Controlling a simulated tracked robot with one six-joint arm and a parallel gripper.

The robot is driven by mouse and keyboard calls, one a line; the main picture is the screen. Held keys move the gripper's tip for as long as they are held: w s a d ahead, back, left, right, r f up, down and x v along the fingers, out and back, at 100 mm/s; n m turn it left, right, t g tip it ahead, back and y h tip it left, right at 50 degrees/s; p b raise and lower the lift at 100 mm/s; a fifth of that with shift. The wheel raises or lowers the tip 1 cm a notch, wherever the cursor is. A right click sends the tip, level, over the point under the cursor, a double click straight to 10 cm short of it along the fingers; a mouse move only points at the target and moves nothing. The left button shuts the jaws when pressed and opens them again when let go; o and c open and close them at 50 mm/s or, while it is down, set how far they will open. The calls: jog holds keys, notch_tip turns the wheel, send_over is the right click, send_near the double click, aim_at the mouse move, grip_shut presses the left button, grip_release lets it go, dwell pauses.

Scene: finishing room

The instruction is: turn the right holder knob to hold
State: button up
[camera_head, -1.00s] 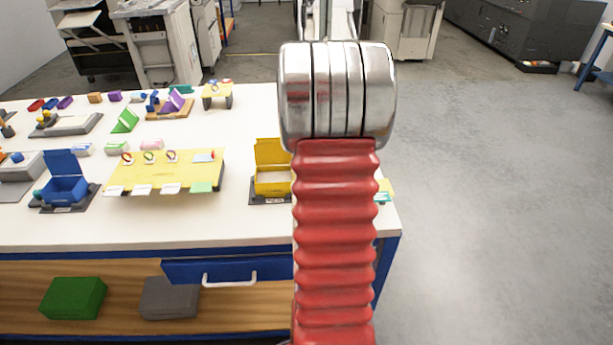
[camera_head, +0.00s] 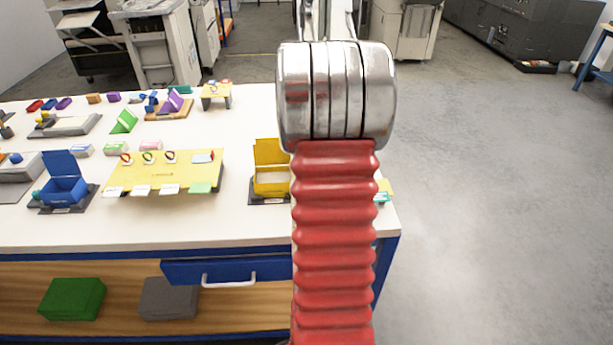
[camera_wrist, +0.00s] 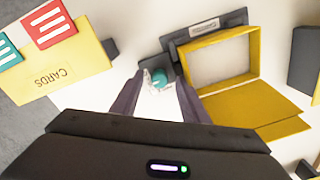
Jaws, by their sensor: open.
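A small teal knob (camera_wrist: 159,78) sits on a dark base beside the open yellow box (camera_wrist: 217,62) in the wrist view. My gripper (camera_wrist: 161,84) is open, its two fingers on either side of the knob; I cannot tell if they touch it. The knob's marking and setting are too small to read. In the head view the yellow box (camera_head: 270,182) stands on its dark base near the table's right end, lid up. My red arm hides the knob and the gripper there.
A yellow card holder (camera_wrist: 68,72) with red and teal cards stands close by, on the knob's other side. A dark block (camera_wrist: 303,58) is at the right of the wrist view. Left on the table are a yellow board (camera_head: 130,182) and a blue box (camera_head: 63,190).

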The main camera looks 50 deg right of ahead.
notch_tip(320, 180, up, 13)
jog(key=shift+s, duration=0.3)
jog(key=shift+d+f, duration=0.1)
dwell(0.7)
jog(key=s+a+n+t, duration=0.2)
jog(key=a+n, duration=0.5)
jog(key=a, duration=1.4)
jog(key=s+a+n+t, duration=0.3)
jog(key=a+n, duration=0.5)
jog(key=a, duration=1.3)
jog(key=shift+s+a+f, duration=0.15)
jog(key=shift+s+f, duration=0.05)
jog(key=shift+s, duration=0.7)
